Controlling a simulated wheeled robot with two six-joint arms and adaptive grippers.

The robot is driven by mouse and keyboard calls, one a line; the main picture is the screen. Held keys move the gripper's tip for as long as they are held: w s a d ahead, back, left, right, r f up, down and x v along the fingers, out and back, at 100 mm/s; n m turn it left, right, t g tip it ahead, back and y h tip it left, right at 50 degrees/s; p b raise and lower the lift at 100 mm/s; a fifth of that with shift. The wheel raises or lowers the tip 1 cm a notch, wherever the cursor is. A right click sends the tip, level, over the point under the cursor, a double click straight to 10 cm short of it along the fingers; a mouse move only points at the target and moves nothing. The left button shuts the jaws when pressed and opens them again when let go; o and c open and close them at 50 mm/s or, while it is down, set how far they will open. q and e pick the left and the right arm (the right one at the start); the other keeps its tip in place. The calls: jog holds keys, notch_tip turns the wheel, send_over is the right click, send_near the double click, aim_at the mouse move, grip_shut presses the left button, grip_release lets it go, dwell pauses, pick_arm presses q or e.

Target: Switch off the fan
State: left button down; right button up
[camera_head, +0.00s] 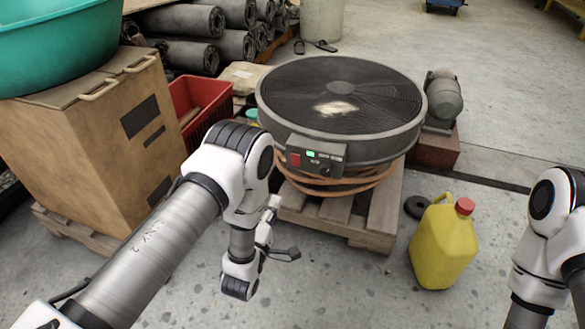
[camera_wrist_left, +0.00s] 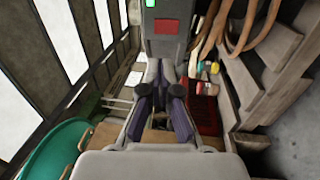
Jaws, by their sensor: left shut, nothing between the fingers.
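The fan (camera_head: 340,95) is a large round dark drum with a wire grille on top, lying flat at the centre of the head view. Its control box (camera_head: 316,156) is on the near side, with a red switch (camera_head: 295,160) and a lit green light (camera_head: 310,153). My left gripper (camera_head: 272,204) is below and left of the box, partly hidden by my own arm. In the left wrist view the shut, empty fingers (camera_wrist_left: 160,72) point toward the box (camera_wrist_left: 165,45), whose red switch (camera_wrist_left: 166,26) and green light (camera_wrist_left: 150,3) show. Contact cannot be told. My right gripper is out of view.
The fan rests on coiled brown hose (camera_head: 330,186) on a wooden pallet (camera_head: 375,215). A yellow jug (camera_head: 443,248) stands to the right. A red crate (camera_head: 205,100) and a brown cabinet (camera_head: 85,150) with a green basin (camera_head: 60,45) are left. The near floor is open.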

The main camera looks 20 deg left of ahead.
aim_at(295, 158)
pick_arm(q)
jog(key=w+b, duration=0.2)
jog(key=w, duration=0.2)
jog(key=w+r+b, duration=0.1)
jog(key=w+b, duration=0.1)
jog(key=w, duration=0.3)
jog(key=w+b, duration=0.2)
jog(key=w, duration=0.2)
jog(key=shift+w+d+r, duration=0.15)
jog(key=shift+w+d, duration=0.05)
jog(key=shift+w+r, duration=0.2)
jog(key=shift+w, duration=0.1)
